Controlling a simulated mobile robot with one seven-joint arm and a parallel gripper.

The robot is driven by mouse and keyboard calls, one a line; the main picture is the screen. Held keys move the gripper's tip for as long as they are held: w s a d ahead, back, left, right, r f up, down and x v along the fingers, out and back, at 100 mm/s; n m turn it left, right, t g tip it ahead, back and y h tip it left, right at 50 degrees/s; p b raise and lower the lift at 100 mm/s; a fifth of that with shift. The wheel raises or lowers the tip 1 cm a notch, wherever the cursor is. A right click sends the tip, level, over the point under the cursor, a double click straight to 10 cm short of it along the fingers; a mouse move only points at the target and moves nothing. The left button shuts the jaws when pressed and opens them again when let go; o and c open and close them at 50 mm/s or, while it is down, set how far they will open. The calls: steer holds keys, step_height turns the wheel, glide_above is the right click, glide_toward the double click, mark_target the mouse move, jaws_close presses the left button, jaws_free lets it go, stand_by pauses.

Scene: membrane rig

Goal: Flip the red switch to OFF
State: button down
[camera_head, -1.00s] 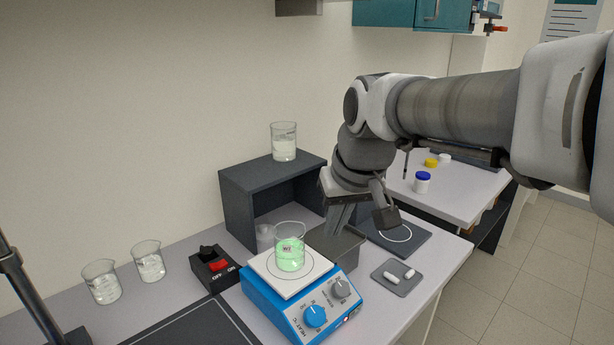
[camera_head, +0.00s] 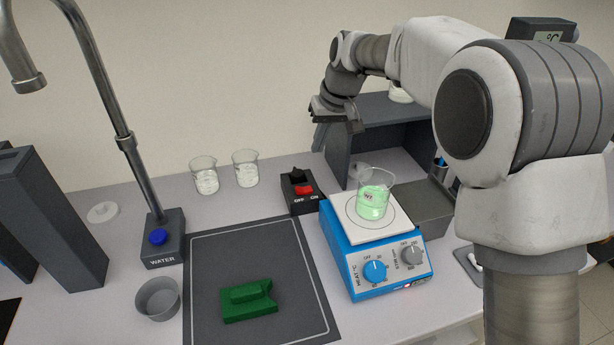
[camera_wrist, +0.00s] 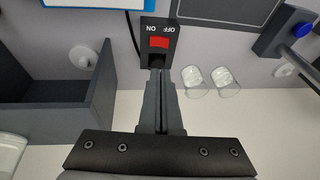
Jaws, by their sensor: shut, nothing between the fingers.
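The red switch (camera_head: 304,190) sits on a small black box (camera_head: 299,206) marked OFF at left and ON at right in the head view. A black knob (camera_head: 296,175) stands behind it. I cannot tell clearly which way the red switch is tipped. In the wrist view the red switch (camera_wrist: 159,42) shows just beyond my fingertips, with the labels upside down. My gripper (camera_wrist: 161,74) is shut and empty, its tips overlapping the box's near edge in that picture. In the head view my gripper (camera_head: 318,143) hangs above and behind the box, apart from it.
A blue hotplate (camera_head: 365,270) carrying a beaker of green liquid (camera_head: 374,202) stands right of the box. A dark open shelf (camera_head: 380,120) is behind it. Two beakers (camera_head: 204,181) stand to the left. A dark mat (camera_head: 225,270) with a green block (camera_head: 249,300) lies in front.

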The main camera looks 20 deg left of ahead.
steer(key=shift+a+f, duration=0.3)
steer(key=shift+a, duration=0.15)
glide_toward(298, 190)
steer(key=x, duration=0.5)
steer(key=shift+w+a, duration=0.1)
steer(key=shift+w, duration=0.25)
steer(key=shift+s+a+f, duration=0.2)
steer(key=shift+f, duration=0.5)
steer(key=shift+s+a+f+h, duration=0.15)
steer(key=shift+a+f+h, duration=0.1)
steer(key=shift+f+h, duration=0.15)
steer(key=shift+d+r, duration=0.1)
steer(key=shift+d, duration=0.05)
steer(key=shift+w+d+r, duration=0.15)
steer(key=shift+w+d, duration=0.35)
